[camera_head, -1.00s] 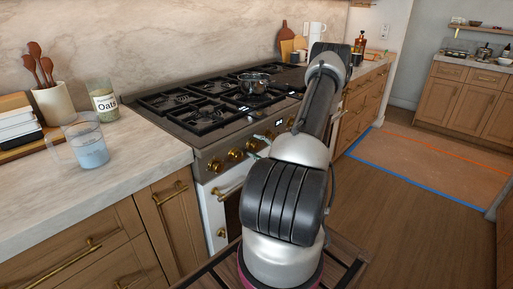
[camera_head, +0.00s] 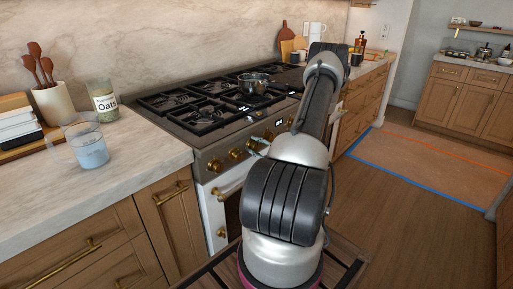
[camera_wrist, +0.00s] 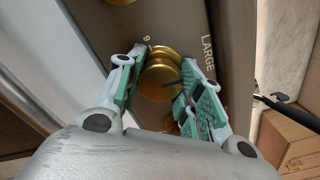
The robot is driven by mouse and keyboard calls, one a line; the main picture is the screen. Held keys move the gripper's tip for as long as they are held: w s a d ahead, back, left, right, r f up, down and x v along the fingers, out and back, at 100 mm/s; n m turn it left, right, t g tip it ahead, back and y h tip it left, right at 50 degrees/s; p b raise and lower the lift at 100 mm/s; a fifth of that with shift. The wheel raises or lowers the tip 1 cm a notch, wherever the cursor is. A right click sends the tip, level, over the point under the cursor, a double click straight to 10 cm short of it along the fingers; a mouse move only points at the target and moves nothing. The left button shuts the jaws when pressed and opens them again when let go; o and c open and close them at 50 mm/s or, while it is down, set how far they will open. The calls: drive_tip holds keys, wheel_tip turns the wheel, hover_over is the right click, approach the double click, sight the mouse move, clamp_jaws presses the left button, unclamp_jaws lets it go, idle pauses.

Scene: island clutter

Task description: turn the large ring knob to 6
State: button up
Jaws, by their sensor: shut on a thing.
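The large ring knob (camera_wrist: 160,82) is a round gold knob on the stove's front panel, beside the printed word LARGE in the wrist view. My gripper (camera_wrist: 158,85) has its green-padded fingers on either side of this knob and is shut on it. A printed numeral, which looks like a 6 or a 9, shows just beyond the left finger. The knob's pointer is too unclear to read. In the head view my gripper (camera_head: 260,150) is at the stove front, mostly hidden behind my arm.
Other gold knobs (camera_head: 216,166) line the stove panel to the left, above the oven handle (camera_head: 230,188). A glass cup (camera_head: 90,148) and an oats jar (camera_head: 105,103) stand on the left counter.

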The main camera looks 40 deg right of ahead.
drive_tip(key=m, duration=0.3)
drive_tip(key=shift+m, duration=0.4)
drive_tip(key=m, duration=0.4)
drive_tip(key=shift+m, duration=0.3)
drive_tip(key=m, duration=0.4)
drive_tip(key=shift+m, duration=0.3)
drive_tip(key=m, duration=1.3)
drive_tip(key=shift+m, duration=0.3)
drive_tip(key=m, duration=0.8)
drive_tip(key=shift+m, duration=0.5)
